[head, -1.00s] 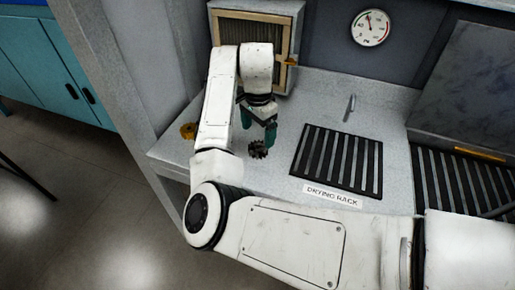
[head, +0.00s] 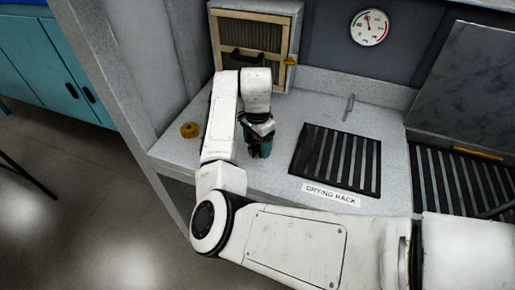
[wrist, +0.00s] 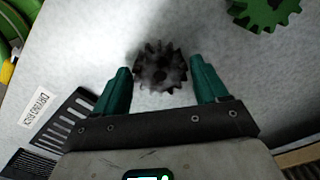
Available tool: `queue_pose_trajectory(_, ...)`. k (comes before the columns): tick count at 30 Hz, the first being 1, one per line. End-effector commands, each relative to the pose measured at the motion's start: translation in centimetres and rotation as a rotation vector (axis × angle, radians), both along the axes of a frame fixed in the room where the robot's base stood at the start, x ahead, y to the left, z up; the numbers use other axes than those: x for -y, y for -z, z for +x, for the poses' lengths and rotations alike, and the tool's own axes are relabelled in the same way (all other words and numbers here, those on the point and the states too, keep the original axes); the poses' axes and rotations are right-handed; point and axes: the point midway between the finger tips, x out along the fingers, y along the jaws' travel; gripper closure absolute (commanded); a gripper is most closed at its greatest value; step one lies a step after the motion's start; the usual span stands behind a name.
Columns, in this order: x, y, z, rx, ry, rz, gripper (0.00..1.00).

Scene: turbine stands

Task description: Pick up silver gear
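A dark silver-grey gear (wrist: 160,67) lies on the light counter in the wrist view, between and slightly beyond my gripper's two green fingertips. My gripper (wrist: 159,72) is open, with a finger on either side of the gear and small gaps showing. In the head view my gripper (head: 261,148) points down over the counter (head: 285,110), left of the drying rack, and the gear is hidden there. I cannot tell how high the fingertips are above the counter.
A green gear (wrist: 264,12) lies at the top right in the wrist view. A yellow gear (head: 189,130) sits at the counter's left. The black drying rack (head: 337,158) is to the right. A framed box (head: 254,38) stands behind.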

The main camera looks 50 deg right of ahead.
Motion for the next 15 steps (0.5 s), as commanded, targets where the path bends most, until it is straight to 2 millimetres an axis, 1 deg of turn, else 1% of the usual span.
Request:
queue_pose_trajectory(1, 0.0, -0.02, 0.01, 0.0, 0.0, 0.0, 0.33)
queue_pose_trajectory(2, 0.0, -0.02, 0.01, 0.0, 0.0, 0.0, 0.35)
queue_pose_trajectory(15, 0.01, -0.04, 0.01, 0.0, 0.0, 0.0, 0.78)
